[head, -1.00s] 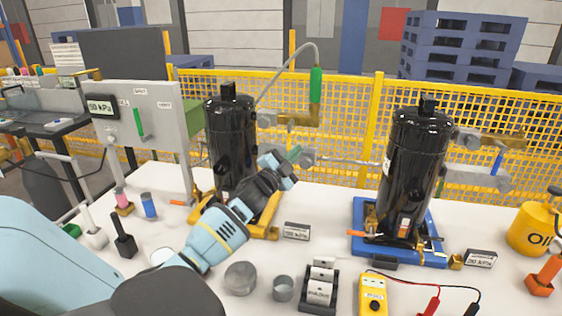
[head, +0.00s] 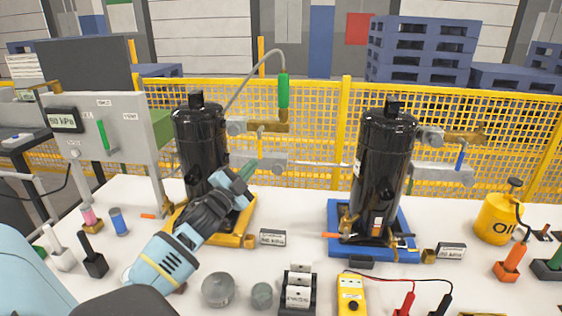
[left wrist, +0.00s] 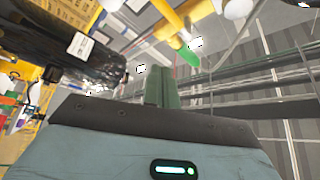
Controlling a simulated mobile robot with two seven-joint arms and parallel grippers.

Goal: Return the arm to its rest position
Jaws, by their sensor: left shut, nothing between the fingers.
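My left arm comes in from the lower left in the head view. In the left wrist view the shut green fingers (left wrist: 162,88) point up, with a black compressor (left wrist: 70,55) at upper left. My right gripper is not in view.
A second compressor (head: 382,165) stands on a blue base (head: 392,249) to the right. A gauge panel (head: 105,130) is at left. A yellow mesh fence (head: 310,125) is behind.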

